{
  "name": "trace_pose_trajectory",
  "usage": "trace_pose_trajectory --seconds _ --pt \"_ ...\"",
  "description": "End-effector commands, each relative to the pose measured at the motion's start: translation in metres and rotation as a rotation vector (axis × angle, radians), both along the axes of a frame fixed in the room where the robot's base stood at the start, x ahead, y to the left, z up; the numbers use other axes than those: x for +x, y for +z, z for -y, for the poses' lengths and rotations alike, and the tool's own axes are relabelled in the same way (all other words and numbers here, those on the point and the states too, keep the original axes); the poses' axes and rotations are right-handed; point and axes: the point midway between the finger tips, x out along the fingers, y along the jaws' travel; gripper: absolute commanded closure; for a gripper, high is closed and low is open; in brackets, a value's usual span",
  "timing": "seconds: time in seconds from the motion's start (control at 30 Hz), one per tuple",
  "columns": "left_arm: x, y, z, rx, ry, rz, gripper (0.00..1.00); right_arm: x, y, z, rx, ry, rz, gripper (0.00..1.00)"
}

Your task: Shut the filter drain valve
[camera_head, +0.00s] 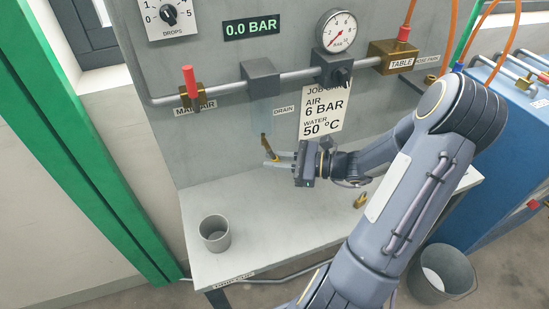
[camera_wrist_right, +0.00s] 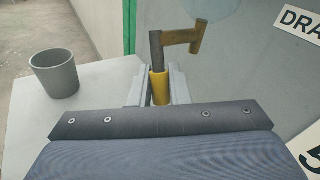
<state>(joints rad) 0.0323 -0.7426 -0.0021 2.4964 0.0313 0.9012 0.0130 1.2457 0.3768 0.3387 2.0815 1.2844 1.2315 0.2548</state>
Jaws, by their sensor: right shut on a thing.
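The filter (camera_head: 262,78) is a grey block on the pipe, with a pale see-through bowl below it. The small brass drain valve (camera_head: 264,139) hangs under the bowl, left of the DRAIN label (camera_head: 284,110). It shows in the right wrist view as a brass tee (camera_wrist_right: 200,37) with a dark lever arm. My right gripper (camera_head: 276,160) is shut on the lever's yellow sleeve (camera_wrist_right: 160,88), with one finger on each side. In the head view the lever slants down to the right from the valve. My left gripper is not in view.
A grey cup (camera_head: 214,234) stands on the bench (camera_head: 260,262), left of the gripper. A bucket (camera_head: 440,275) stands at lower right. The bench between cup and gripper is clear.

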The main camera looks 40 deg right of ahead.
Motion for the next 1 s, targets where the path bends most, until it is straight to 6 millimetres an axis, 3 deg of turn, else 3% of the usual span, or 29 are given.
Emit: trace_pose_trajectory --seconds 0.2,1.0 --pt "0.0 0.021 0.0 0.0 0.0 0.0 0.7 -0.002 0.009 0.006 -0.174 0.0 -0.053 1.0" --pt "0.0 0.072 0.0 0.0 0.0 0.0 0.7 -0.007 0.033 0.021 -0.878 0.001 -0.274 1.0"
